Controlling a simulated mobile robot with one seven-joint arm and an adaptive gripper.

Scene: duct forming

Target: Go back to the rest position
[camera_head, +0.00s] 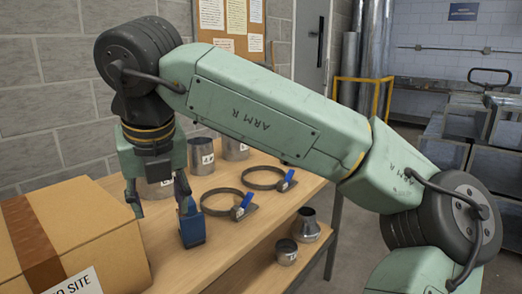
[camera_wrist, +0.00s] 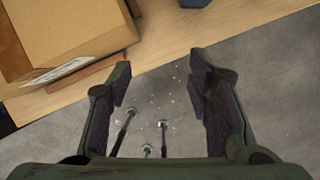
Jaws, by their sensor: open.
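My gripper (camera_head: 160,196) hangs from my green arm, pointing down over the left part of the wooden table (camera_head: 222,258). Its two fingers are apart. In the wrist view my gripper (camera_wrist: 160,80) is open with nothing between the fingers, and the table's edge and the grey floor show beyond them. In the head view a blue block-like thing (camera_head: 192,228) stands on the table just below the right finger; I cannot tell if they touch. A dark blue thing (camera_wrist: 195,3) also shows at the top of the wrist view.
A cardboard box (camera_head: 75,235) stands close to the left of my gripper. Two ring clamps (camera_head: 262,178) (camera_head: 222,200) with blue handles and metal cans (camera_head: 201,157) are on the table. A metal cup (camera_head: 286,252) and a reducer (camera_head: 306,226) sit on a lower shelf.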

